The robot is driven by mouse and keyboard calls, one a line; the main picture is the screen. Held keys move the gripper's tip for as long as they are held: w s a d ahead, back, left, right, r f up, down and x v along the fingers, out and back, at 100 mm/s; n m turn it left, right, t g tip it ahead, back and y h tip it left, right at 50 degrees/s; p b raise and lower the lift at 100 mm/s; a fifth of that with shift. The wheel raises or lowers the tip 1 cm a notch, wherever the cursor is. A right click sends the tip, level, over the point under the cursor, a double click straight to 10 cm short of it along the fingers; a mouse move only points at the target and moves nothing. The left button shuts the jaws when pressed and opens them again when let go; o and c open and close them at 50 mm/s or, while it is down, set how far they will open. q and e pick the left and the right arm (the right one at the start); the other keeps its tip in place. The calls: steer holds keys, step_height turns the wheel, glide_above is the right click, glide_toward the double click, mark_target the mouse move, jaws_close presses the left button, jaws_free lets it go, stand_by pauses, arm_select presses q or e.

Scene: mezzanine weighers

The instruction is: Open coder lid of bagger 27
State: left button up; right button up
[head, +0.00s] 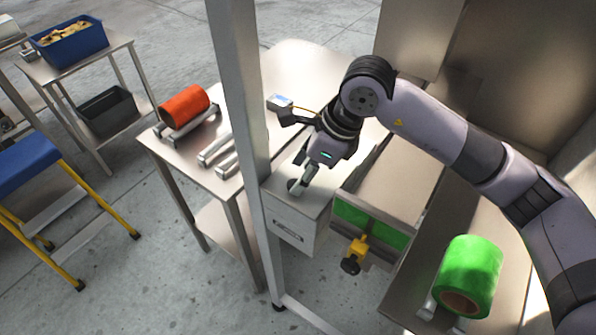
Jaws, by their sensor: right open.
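A pale metal box (290,228), which looks like the coder, stands beside the upright post and has a small dark label slot on its front that I cannot read. Its flat top, the lid (325,196), looks closed. A small dark round knob or handle shows on the lid at its left part, partly hidden by my fingers. My right gripper (300,186) is open, pointing down over the lid close to this knob; I cannot tell whether it touches. My left gripper is not in view.
A grey post (240,100) rises left of the box. To the right are a green-fronted unit with a yellow-black clamp knob (353,256) and a green film roll (470,272). A steel table (180,160) holds an orange roll (184,105). A blue step stool (25,165) stands left on open floor.

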steer(key=shift+x, duration=1.55)
steer(key=shift+d, duration=0.1)
jaws_close()
steer(key=shift+r, duration=0.1)
